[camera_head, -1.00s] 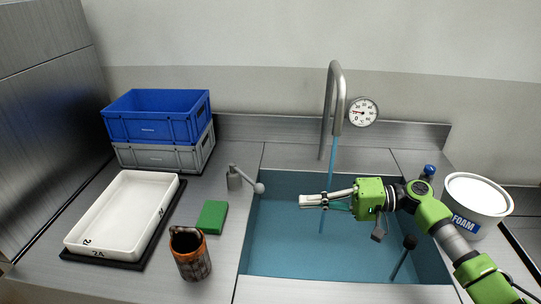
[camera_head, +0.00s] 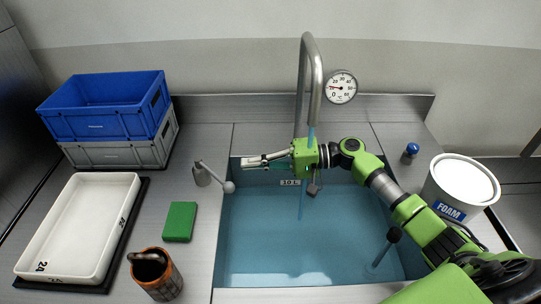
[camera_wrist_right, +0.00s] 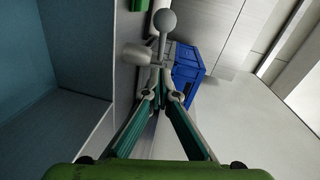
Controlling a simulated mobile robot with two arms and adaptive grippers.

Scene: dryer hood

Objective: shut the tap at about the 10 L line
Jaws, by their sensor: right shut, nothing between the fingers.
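The tap's lever (camera_head: 214,176) is a grey post with an arm ending in a ball (camera_head: 229,187), on the counter left of the sink. In the right wrist view the ball (camera_wrist_right: 164,20) is just beyond my fingertips. The curved spout (camera_head: 308,75) pours a blue stream (camera_head: 302,200) into the sink (camera_head: 225,255), which holds water. A small white label (camera_head: 290,183), seemingly 10 L, is on the sink's back wall; I cannot tell the water level against it. My right gripper (camera_head: 246,163) is shut and empty, near the ball, apart from it in the picture. My left gripper is not in view.
A dial gauge (camera_head: 341,87) is behind the spout. A FOAM tub (camera_head: 450,211) stands right, beside my right arm.

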